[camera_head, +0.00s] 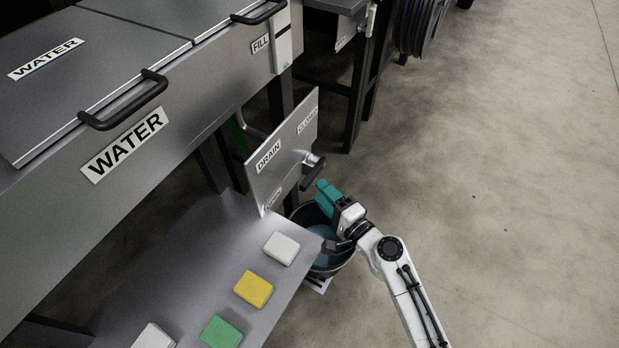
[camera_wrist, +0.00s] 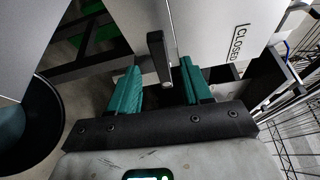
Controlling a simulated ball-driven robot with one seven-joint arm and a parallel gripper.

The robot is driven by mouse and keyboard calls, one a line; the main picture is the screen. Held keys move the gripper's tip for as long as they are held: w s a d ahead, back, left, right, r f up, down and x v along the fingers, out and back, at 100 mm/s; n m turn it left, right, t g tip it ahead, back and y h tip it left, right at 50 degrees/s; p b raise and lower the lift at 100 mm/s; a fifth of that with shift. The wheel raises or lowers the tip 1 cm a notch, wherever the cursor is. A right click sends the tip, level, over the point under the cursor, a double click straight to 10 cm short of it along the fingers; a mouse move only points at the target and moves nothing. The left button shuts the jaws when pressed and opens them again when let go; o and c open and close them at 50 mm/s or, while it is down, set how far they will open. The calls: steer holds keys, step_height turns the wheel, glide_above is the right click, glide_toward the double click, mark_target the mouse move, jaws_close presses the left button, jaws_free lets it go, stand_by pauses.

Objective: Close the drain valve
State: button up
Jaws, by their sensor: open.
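The grey drain panel (camera_head: 283,150) has DRAIN, CLOSED and OPEN labels; the CLOSED label (camera_wrist: 238,43) also shows in the wrist view. The black valve handle (camera_head: 313,174) sticks out from the panel's right half, below the CLOSED label. My gripper (camera_head: 325,191), with teal fingers, is close to the handle in the head view. In the wrist view, the handle (camera_wrist: 158,57) appears between the open fingers (camera_wrist: 160,79), with gaps on both sides. I cannot tell how deep it sits between them.
A dark bucket (camera_head: 335,262) stands under my wrist, and its rim shows at left in the wrist view. A grey bench (camera_head: 190,262) with several coloured sponges is at lower left. The large WATER tank (camera_head: 190,95) is at upper left. Wire racking (camera_wrist: 300,120) is at right in the wrist view. Floor at right is clear.

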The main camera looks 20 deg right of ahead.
mark_target(311, 182)
steer(key=x, duration=0.6)
jaws_close()
stand_by(0.4)
steer(key=shift+s, duration=0.1)
